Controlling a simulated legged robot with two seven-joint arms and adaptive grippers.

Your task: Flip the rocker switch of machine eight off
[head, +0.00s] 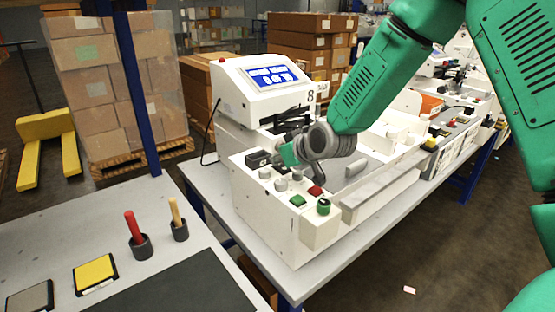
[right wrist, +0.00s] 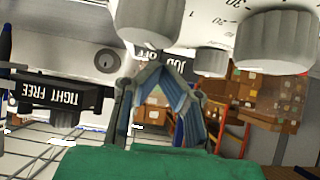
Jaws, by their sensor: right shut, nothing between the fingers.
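Machine eight (head: 265,85) is a white plotter with a lit blue screen and the number 8 on its side. Its sloped front panel (head: 270,215) carries dark switch parts, grey knobs, a red button, a green button and a green knob. A black switch block (head: 258,159) sits at the panel's upper left; whether it is the rocker is unclear. My right gripper (head: 276,160) is low over this end of the panel, partly hiding it. In the right wrist view its blue-grey fingers (right wrist: 165,82) meet with nothing between them, near grey knobs (right wrist: 275,42). My left gripper is out of view.
A black part marked TIGHT FREE (right wrist: 60,97) is at left in the right wrist view. A grey bench at the front left holds a red-handled tool (head: 134,228), a wooden-handled tool (head: 177,215) and a yellow pad (head: 95,273). More machines stand behind my arm at right.

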